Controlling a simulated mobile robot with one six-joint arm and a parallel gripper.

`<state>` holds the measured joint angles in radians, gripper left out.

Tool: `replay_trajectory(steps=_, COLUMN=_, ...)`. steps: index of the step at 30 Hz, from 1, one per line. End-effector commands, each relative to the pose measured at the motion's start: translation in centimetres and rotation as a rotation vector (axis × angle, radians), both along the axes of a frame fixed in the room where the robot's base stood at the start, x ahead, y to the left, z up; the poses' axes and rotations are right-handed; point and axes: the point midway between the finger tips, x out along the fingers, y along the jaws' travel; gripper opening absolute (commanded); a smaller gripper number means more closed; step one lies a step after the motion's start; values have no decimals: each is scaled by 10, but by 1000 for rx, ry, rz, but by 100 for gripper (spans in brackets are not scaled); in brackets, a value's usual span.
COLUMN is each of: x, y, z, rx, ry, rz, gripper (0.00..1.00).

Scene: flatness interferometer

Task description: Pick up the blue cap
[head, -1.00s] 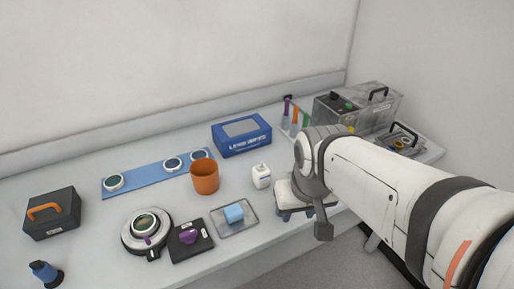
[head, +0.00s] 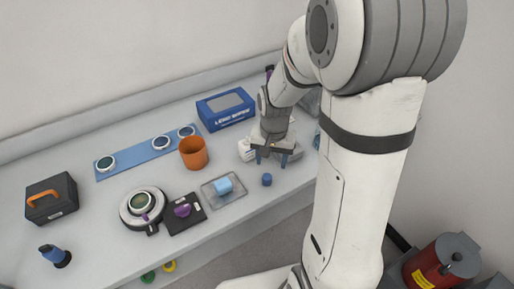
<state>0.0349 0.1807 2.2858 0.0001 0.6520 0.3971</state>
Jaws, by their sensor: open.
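The blue cap (head: 267,180) is a small blue cylinder standing on the light grey bench, right of the clear tray. My gripper (head: 272,160) is above and behind the cap in the head view, pointing down, with its two blue-grey fingers apart and nothing seen between them. The cap appears just in front of the fingers, not between them. The exact height of the fingertips over the bench is hard to tell.
A clear tray (head: 208,194) with a light blue block (head: 223,186) lies left of the cap. A white bottle (head: 246,149) stands close beside my gripper. An orange cup (head: 194,153) and a blue wipes box (head: 226,108) stand behind. The bench's front edge is near the cap.

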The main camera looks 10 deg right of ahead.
Motion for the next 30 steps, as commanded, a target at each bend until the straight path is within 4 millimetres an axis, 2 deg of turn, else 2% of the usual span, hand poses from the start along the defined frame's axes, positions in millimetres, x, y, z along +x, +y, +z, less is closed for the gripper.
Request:
replay_trajectory(steps=6, x=10, y=-1, z=-18, rx=1, ry=24, rz=-47, gripper=53)
replay_trajectory(steps=17, x=8, y=4, z=-55, rx=1, ry=29, rz=-45, gripper=53)
replay_trajectory(steps=24, x=7, y=9, z=-85, rx=1, ry=26, rz=-46, gripper=53)
replay_trajectory(steps=30, x=8, y=9, z=-94, rx=1, ry=23, rz=-45, gripper=53)
